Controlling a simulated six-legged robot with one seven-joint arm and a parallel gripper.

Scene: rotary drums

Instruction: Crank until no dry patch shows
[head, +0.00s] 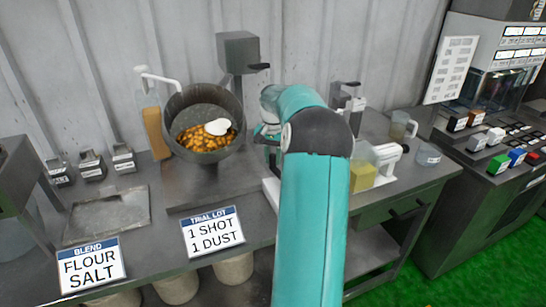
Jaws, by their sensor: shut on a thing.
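The tilted grey metal drum (207,100) stands open toward me, left of my arm. Yellow-orange glossy pieces (203,140) lie in its lower part. A white patch (218,127) shows on top of them, toward the right; I cannot tell whether it is powder or a dry spot. My teal arm reaches up from the front to the drum's right side. My gripper (264,136) is at its far end, mostly hidden by the arm, shut on the crank beside the drum. The crank itself is hardly visible.
A pump bottle (151,115) stands left of the drum. Signs read BLEND FLOUR SALT (91,265) and TRIAL LOT 1 SHOT 1 DUST (212,232). A bottle with yellow content (364,174) and a clear jug (401,127) stand right of my arm. A button console (495,135) is far right.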

